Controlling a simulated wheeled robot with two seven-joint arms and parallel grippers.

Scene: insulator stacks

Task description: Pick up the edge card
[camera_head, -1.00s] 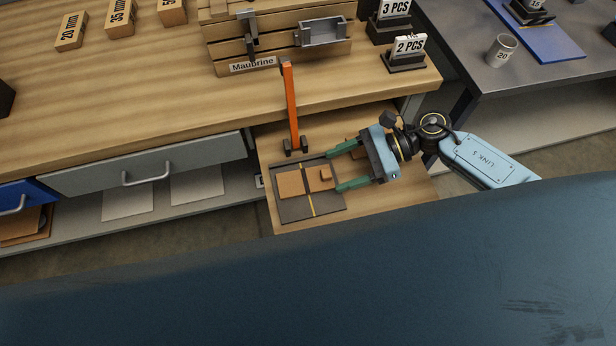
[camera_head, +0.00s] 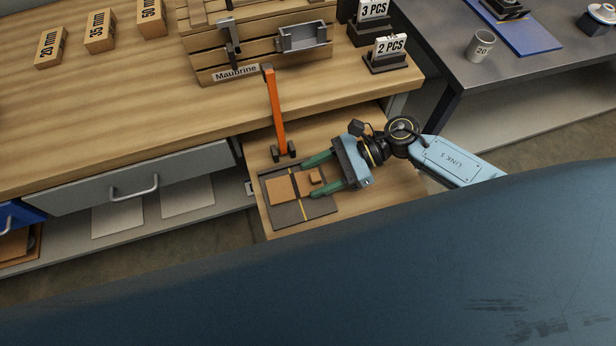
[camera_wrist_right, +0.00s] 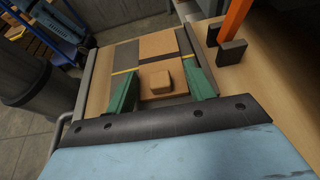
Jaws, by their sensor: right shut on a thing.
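The edge card, a thin brown card with a small raised block (camera_head: 315,176), lies on a dark mat (camera_head: 325,206) with a yellow line. My right gripper (camera_head: 309,180) has its green fingers on either side of the card's right part, low over the mat, and is shut on it. In the right wrist view the block (camera_wrist_right: 160,83) sits between the two fingers. The fingers' exact contact is hard to see. A second brown piece (camera_head: 281,190) lies just left of it on the mat. My left gripper is in neither view.
The mat lies on a pulled-out wooden drawer board (camera_head: 375,212). An orange upright bar (camera_head: 276,112) on dark feet stands just behind the mat. The workbench top (camera_head: 130,120) overhangs behind, with a slatted wooden rack labelled Maudrine (camera_head: 236,72). A dark side table (camera_head: 440,65) stands right.

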